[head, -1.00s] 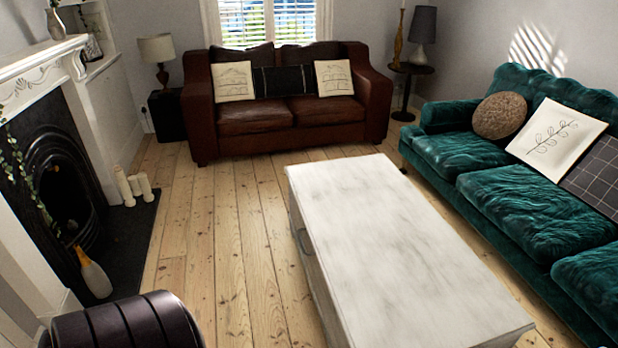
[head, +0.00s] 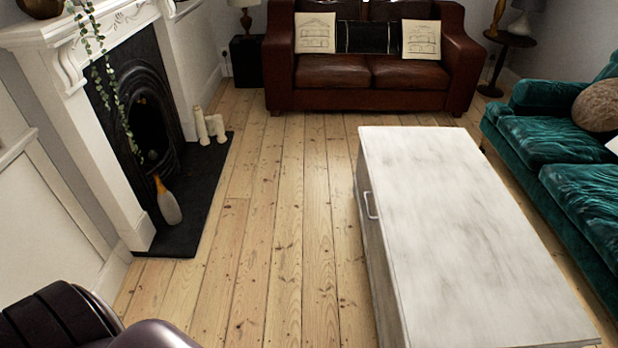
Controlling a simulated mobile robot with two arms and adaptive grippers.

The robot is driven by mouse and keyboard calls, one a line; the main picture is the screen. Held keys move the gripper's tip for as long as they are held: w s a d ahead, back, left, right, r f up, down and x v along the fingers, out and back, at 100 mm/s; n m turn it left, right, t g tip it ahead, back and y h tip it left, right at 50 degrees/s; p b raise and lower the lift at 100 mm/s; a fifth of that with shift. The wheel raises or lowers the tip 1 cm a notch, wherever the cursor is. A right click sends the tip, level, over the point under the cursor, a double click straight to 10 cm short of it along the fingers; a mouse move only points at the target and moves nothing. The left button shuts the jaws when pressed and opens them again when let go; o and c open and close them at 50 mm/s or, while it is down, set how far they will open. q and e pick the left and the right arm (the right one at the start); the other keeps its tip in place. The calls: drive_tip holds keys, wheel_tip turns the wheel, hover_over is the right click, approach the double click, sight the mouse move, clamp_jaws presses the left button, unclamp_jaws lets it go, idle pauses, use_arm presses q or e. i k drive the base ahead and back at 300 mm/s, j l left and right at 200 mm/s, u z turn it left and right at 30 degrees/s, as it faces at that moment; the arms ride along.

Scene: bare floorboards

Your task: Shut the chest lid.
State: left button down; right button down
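No chest with a raised lid can be made out in the head view. A long white box-like table (head: 450,210) with a flat, streaky top stands at the right. It has a metal handle (head: 371,205) on its left side. Its top lies flat, and I cannot tell whether it is a lid. Neither of my grippers is in view.
Bare floorboards (head: 275,215) run clear between the white table and the fireplace (head: 150,115). Pale candles (head: 208,127) and a bottle (head: 167,203) stand on the dark hearth. A brown leather sofa (head: 365,72) is at the back, a green sofa (head: 545,140) at the right.

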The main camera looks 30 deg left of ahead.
sight(469, 268)
drive_tip(key=i+u, duration=0.2)
drive_tip(key=u, duration=0.3)
drive_tip(key=i+j+u, duration=0.1)
drive_tip(key=u, duration=0.4)
drive_tip(key=i+l+u, duration=0.15)
drive_tip(key=u, duration=0.3)
drive_tip(key=i+l, duration=0.1)
drive_tip(key=i, duration=0.15)
